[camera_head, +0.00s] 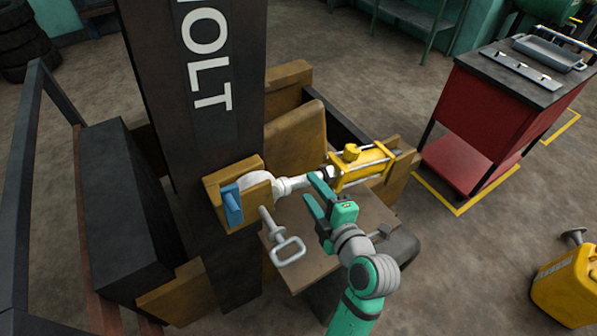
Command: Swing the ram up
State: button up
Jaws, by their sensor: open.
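The ram has a yellow cylinder body (362,167) and a silver rod (300,183). It lies across the middle of the head view, its body near a brown bracket (402,168) on the right. Its pale rod end (264,185) is at a brown bracket (243,215) on the dark mast (190,130). My teal gripper (312,195) is open, its fingers pointing up and left beside the rod, just in front of it in the picture. I cannot tell whether they touch it. Nothing shows between the fingers.
A grey pin with a loop handle (288,250) is below the mast bracket, and a blue piece (231,205) is on that bracket. A brown plate (325,235) lies under the ram. A red cart (490,110) and a yellow can (567,285) stand right, with open floor between.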

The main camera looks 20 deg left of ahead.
jog(key=x, duration=0.9)
grip_shut()
jog(key=shift+a, duration=0.15)
